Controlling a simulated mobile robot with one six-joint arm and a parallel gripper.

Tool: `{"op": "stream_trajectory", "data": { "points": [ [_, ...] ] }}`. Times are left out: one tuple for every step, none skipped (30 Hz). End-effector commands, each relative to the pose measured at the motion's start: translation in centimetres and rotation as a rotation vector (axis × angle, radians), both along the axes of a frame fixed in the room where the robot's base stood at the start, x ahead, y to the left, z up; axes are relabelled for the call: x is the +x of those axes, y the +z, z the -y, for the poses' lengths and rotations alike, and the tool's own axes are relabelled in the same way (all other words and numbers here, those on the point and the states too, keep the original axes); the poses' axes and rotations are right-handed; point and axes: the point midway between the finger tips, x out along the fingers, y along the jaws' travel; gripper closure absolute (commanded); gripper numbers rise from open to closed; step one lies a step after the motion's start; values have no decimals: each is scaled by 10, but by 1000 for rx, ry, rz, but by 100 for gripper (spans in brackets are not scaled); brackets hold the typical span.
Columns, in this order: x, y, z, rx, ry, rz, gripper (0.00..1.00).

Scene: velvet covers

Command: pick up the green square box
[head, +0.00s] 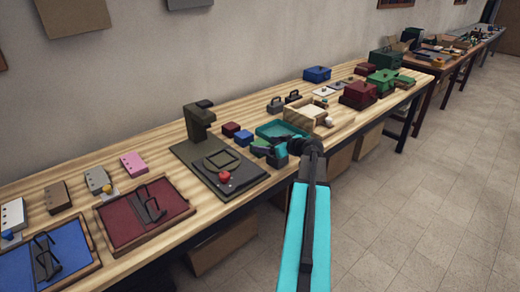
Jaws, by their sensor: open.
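Several green boxes stand at the far right end of the long wooden table. A bright green box (382,80) sits behind a dark red box, and a darker green box (386,58) with a handle stands farther back. I cannot tell which of them is the green square box. My gripper (266,147) is at the end of my teal and black arm, over the table's front edge beside a teal tray. It is open, small in view and partly merged with things behind it. It is well to the left of the green boxes and apart from them.
The wooden table (150,240) runs along the wall. A dark press-like stand (199,122), small red (231,129) and blue (243,137) boxes, the teal tray (283,131) and a wooden tray (302,112) crowd its middle. The tiled floor (440,200) at right is clear.

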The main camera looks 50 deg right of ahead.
Motion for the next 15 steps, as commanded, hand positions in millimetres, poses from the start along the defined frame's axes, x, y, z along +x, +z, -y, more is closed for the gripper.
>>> {"op": "stream_trajectory", "data": {
  "points": [
    [0,0,0,0,0,0,25],
    [0,0,0,0,0,0,25],
    [0,0,0,0,0,0,25],
    [0,0,0,0,0,0,25],
    [0,0,0,0,0,0,25],
    [1,0,0,0,0,0,25],
    [3,-1,0,0,0,0,25],
    [4,-1,1,0,0,0,25],
    [7,-2,1,0,1,0,25],
    [10,-3,1,0,1,0,25],
    [12,-5,1,1,2,-1,25],
    [16,-7,1,2,2,-1,25],
    [20,-8,1,2,1,-1,25],
    [23,-10,2,3,1,-1,25],
    [27,-12,2,2,0,0,25]
  ]
}}
